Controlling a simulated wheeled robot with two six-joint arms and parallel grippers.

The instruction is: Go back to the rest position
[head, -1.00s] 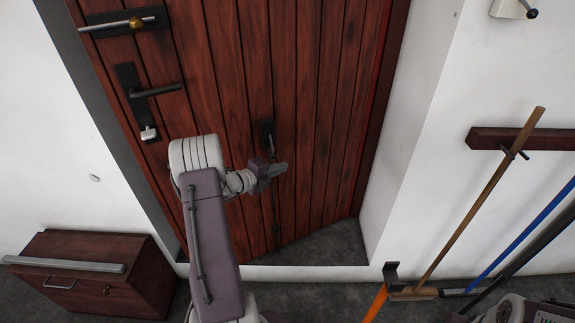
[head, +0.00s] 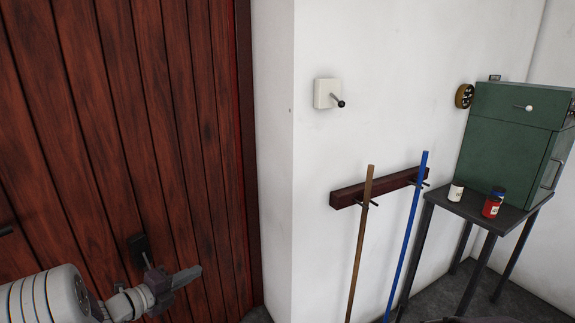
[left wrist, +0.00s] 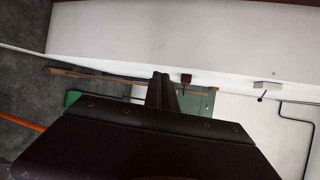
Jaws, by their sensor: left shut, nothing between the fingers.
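My left gripper (head: 188,276) is at the lower left of the head view, in front of the wooden door (head: 110,130). It is shut and holds nothing. Its closed fingers also show in the left wrist view (left wrist: 160,92), pointing away from the camera toward the white wall. A dark handle plate (head: 138,246) on the door sits just behind the gripper; I cannot tell whether they touch. My right gripper is not in view.
A wall switch box with a lever (head: 328,93) is on the white wall. A dark rack (head: 345,196) holds a brown pole (head: 359,240) and a blue pole (head: 408,235). A green cabinet (head: 505,140) stands on a table (head: 470,208) with a white jar (head: 456,191) and a red jar (head: 491,204).

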